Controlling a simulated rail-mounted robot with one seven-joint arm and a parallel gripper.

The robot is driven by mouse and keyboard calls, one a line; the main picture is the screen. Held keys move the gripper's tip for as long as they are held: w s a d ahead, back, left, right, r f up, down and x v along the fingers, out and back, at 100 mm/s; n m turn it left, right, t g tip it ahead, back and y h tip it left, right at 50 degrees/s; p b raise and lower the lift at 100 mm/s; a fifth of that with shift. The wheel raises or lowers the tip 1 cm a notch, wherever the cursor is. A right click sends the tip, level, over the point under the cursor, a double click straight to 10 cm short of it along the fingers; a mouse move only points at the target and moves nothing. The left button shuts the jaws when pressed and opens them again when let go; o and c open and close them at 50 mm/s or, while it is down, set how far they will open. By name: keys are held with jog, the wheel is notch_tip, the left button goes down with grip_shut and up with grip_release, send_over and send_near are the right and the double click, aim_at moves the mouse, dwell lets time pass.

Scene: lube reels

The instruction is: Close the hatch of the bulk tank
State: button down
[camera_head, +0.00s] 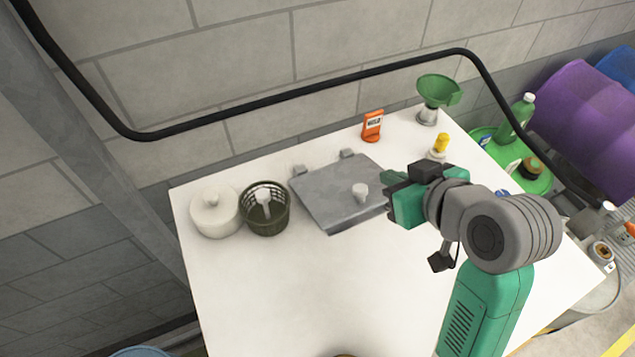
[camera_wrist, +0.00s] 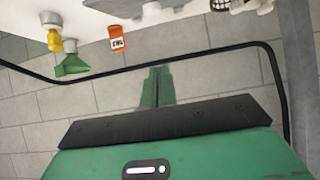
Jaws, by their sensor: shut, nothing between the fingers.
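The hatch (camera_head: 330,200) is a grey metal plate with a pale knob (camera_head: 360,192) and hinges at its back edge, set in the white top of the bulk tank (camera_head: 270,290). It lies down over its place and looks about flat; I cannot tell if it is fully seated. My gripper (camera_head: 391,179) is by the hatch's right edge, its fingers together and empty; I cannot tell if they touch the hatch. In the wrist view the green fingers (camera_wrist: 157,86) are closed against the wall behind, with part of the hatch (camera_wrist: 120,8) at the top edge.
A white lidded pot (camera_head: 214,213) and a dark strainer basket (camera_head: 265,212) stand left of the hatch. An orange bottle (camera_head: 372,126), a green funnel (camera_head: 437,92) and a yellow-topped bottle (camera_head: 440,145) stand behind. A black hose (camera_head: 300,88) runs along the wall.

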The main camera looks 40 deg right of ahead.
jog(key=p, duration=0.2)
send_over(364, 191)
jog(key=w, duration=0.2)
jog(key=f, duration=0.6)
jog(key=shift+s+d, duration=0.25)
jog(key=shift+s+a+f, duration=0.1)
jog(key=shift+s+f, duration=0.25)
jog(key=shift+f, duration=0.25)
jog(key=shift+s+a+f, duration=0.1)
jog(key=shift+s+f, duration=0.2)
jog(key=shift+f, duration=0.3)
jog(key=shift+s+f, duration=0.15)
jog(key=shift+f, duration=0.4)
